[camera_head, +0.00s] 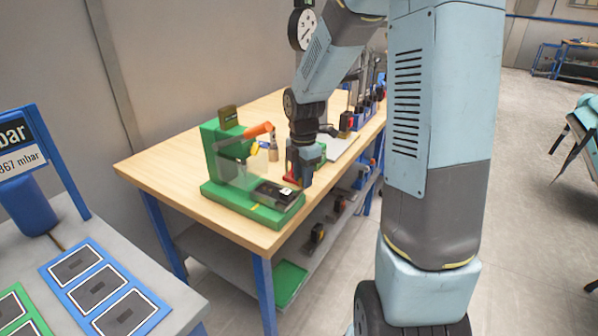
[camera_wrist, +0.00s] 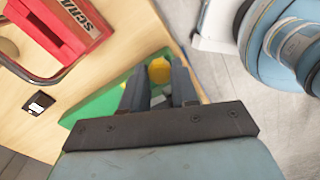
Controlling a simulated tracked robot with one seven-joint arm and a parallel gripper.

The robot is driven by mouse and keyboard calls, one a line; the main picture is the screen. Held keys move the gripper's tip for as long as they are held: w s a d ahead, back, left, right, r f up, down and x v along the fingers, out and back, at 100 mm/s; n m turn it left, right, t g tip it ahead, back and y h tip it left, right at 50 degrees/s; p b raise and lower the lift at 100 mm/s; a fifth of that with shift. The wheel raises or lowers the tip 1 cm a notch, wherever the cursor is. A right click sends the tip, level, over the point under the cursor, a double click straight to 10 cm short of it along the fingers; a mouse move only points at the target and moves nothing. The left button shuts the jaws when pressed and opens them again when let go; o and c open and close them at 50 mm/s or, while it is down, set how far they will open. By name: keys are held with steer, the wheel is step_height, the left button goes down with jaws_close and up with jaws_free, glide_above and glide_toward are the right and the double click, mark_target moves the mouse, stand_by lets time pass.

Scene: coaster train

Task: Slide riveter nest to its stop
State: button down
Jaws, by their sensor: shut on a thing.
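The green riveter (camera_head: 215,160) stands on the near end of the wooden bench, with an orange lever and a clear guard. Its nest (camera_head: 276,194), a dark block with a light piece on it, sits at the right front end of the green base (camera_head: 237,205). My gripper (camera_head: 298,184) is down at the nest's right end. In the wrist view, my gripper (camera_wrist: 160,88) is shut on a part between its two dark fingers, over the green base (camera_wrist: 107,97). A yellow round part (camera_wrist: 159,71) shows just past the fingertips. The gripped part is mostly hidden by the fingers.
A red SCRAP bin (camera_wrist: 58,28) stands beside the riveter on the wooden bench (camera_head: 165,165). More fixtures stand farther along it. A grey table with blue-framed and green trays (camera_head: 104,290) is at the lower left. Open floor lies right of the bench.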

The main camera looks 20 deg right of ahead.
steer(key=shift+s+d+f, duration=0.1)
steer(key=shift+s+d, duration=0.1)
steer(key=c, duration=0.8)
jaws_free()
steer(key=shift+c, duration=0.2)
steer(key=shift+r, duration=0.3)
step_height(320, 180, up, 13)
steer(key=shift+r, duration=0.1)
